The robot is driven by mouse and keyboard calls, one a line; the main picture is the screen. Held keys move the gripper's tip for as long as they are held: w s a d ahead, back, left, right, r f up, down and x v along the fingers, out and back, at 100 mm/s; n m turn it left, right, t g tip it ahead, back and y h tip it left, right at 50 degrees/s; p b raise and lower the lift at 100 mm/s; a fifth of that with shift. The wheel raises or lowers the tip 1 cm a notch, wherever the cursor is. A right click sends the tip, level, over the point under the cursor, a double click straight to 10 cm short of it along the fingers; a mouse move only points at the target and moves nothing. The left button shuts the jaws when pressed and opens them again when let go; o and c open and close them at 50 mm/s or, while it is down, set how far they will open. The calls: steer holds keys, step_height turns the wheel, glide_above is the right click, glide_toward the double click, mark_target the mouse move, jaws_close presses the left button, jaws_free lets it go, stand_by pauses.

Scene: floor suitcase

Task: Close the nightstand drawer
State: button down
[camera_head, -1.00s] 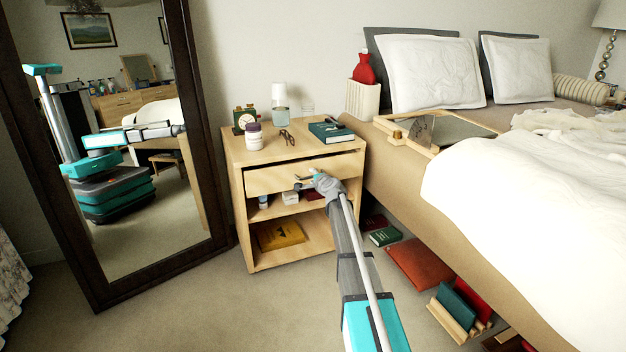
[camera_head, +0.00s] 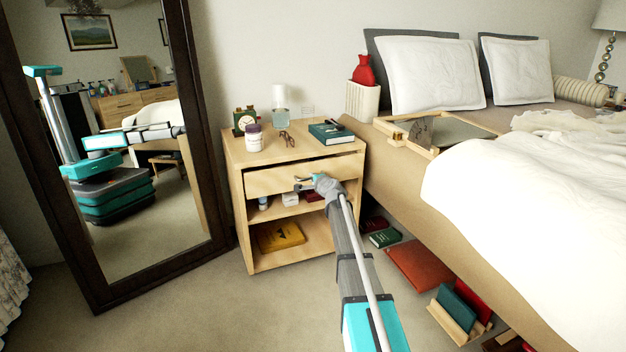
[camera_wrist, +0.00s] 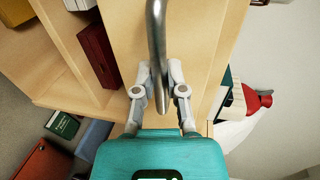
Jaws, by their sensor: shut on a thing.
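The wooden nightstand (camera_head: 262,152) stands between the mirror and the bed. Its upper drawer (camera_head: 268,182) has a pale front, with a dark gap above it. The drawer appears slightly open; the exact depth is hard to tell. My gripper (camera_head: 305,184) is at the drawer front, right of its middle. In the wrist view, the curved metal handle (camera_wrist: 156,35) runs between the two fingers of my gripper (camera_wrist: 159,75), which are shut on it. The drawer front (camera_wrist: 195,45) is behind the handle.
A jar (camera_head: 253,138), glasses (camera_head: 286,139) and a book (camera_head: 331,133) are on the nightstand top. Open shelves below hold small items and a yellow folder (camera_head: 280,235). A mirror (camera_head: 205,200) stands left; the bed (camera_head: 400,185) stands right.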

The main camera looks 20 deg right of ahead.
steer(key=shift+r+x, duration=0.25)
steer(key=shift+x, duration=0.85)
steer(key=shift+r+x, duration=0.2)
steer(key=shift+x, duration=0.9)
steer(key=shift+w+d, duration=0.1)
steer(key=shift+w, duration=0.05)
steer(key=c, duration=0.7)
jaws_free()
